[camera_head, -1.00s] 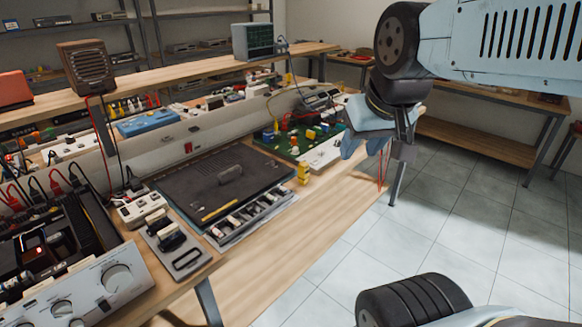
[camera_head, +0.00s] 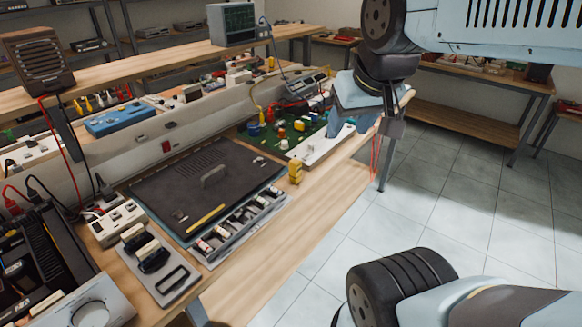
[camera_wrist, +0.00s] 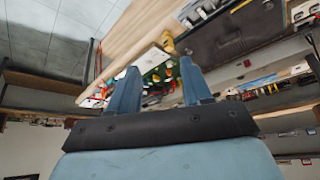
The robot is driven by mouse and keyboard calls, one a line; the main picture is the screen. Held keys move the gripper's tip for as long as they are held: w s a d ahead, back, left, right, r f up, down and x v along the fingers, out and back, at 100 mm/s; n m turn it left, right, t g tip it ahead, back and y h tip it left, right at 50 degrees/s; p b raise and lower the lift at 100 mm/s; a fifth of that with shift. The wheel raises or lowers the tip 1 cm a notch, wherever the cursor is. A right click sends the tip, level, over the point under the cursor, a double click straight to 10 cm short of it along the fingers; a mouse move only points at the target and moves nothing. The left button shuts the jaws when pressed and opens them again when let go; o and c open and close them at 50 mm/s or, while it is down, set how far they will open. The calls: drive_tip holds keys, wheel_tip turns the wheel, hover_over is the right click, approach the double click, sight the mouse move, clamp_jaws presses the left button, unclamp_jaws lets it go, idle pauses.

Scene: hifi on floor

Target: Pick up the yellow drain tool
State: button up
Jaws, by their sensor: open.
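A thin yellow stick-like tool (camera_head: 206,219) lies near the front edge of a dark flat panel (camera_head: 160,185) on the workbench; it looks like the drain tool. It also shows at the top of the wrist view (camera_wrist: 240,6). My gripper (camera_head: 355,112) is up in the air to the right of the panel, over the bench's right end, well apart from the tool. In the wrist view its two blue fingers (camera_wrist: 160,85) are spread with nothing held between them.
A small upright yellow object (camera_head: 295,171) stands by the panel's right corner. A tray of small parts (camera_head: 240,227) lies along its front. A green circuit board (camera_head: 310,128) sits beyond. A power strip (camera_head: 110,222) is at left. The tiled floor (camera_head: 440,210) in front is open.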

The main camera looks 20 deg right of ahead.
drive_tip(key=shift+o, duration=0.7)
drive_tip(key=shift+w, duration=0.2)
drive_tip(key=shift+o, duration=0.3)
drive_tip(key=shift+w+a+f+n+g+h, duration=0.15)
drive_tip(key=shift+w+a+f+n, duration=0.1)
drive_tip(key=shift+w+n, duration=0.35)
drive_tip(key=shift+w+a+f+n+g+h, duration=0.15)
drive_tip(key=shift+w+a+n, duration=0.1)
drive_tip(key=shift+w+n, duration=0.35)
drive_tip(key=n+g+h, duration=0.2)
drive_tip(key=n+h, duration=0.1)
drive_tip(key=n, duration=2)
approach(296, 163)
drive_tip(key=f, duration=0.1)
drive_tip(key=x, duration=0.8)
drive_tip(key=shift+w+d, duration=0.15)
drive_tip(key=shift+w, duration=0.1)
drive_tip(key=shift+a+x, duration=0.2)
drive_tip(key=shift+x, duration=0.9)
drive_tip(key=shift+a+x, duration=0.15)
drive_tip(key=shift+x, duration=0.95)
drive_tip(key=shift+w+d+f, duration=0.2)
drive_tip(key=shift+w+f, duration=0.15)
drive_tip(key=shift+f, duration=0.25)
